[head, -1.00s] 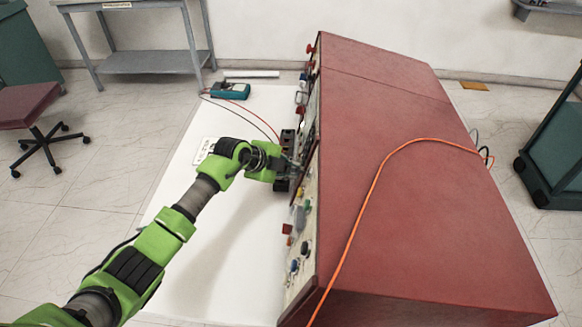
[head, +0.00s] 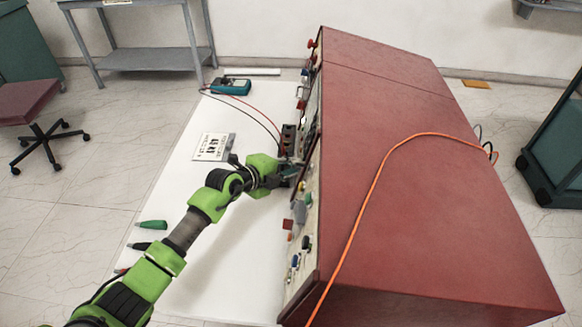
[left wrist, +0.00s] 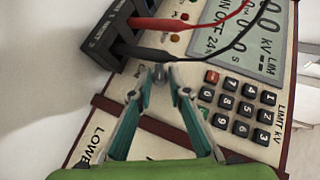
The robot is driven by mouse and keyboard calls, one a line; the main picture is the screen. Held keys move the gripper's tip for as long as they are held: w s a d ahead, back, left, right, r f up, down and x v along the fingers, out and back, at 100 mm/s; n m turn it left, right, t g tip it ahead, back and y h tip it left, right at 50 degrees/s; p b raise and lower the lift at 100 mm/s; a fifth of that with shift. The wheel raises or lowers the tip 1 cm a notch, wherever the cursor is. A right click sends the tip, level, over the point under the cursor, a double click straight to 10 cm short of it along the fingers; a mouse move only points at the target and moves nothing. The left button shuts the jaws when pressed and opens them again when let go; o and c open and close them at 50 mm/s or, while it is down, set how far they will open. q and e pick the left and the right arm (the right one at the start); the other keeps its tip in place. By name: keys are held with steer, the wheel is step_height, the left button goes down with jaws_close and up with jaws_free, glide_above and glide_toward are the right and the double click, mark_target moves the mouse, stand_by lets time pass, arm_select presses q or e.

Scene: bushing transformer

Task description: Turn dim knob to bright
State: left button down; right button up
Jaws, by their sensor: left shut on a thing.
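The red cabinet (head: 410,190) has a control panel on its left face, and the panel also shows in the left wrist view (left wrist: 185,148). My left gripper (head: 291,170) is at the middle of this panel. In the left wrist view its fingertips (left wrist: 160,74) close together on a small grey knob (left wrist: 159,88), just below the black plug block. The fingers hide much of the knob, so its pointer cannot be read. In the head view my gripper hides the knob. My right gripper is not in view.
A black block (left wrist: 103,38) with red and black leads is close to the fingertips. A keypad (left wrist: 240,108) and display (left wrist: 248,35) are to the right. A multimeter (head: 231,86) and several handled tools (head: 152,224) lie on the white mat (head: 205,285).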

arm_select(q)
steer(key=c, duration=2.1)
jaws_free()
steer(key=shift+c, duration=0.2)
steer(key=v, duration=1.2)
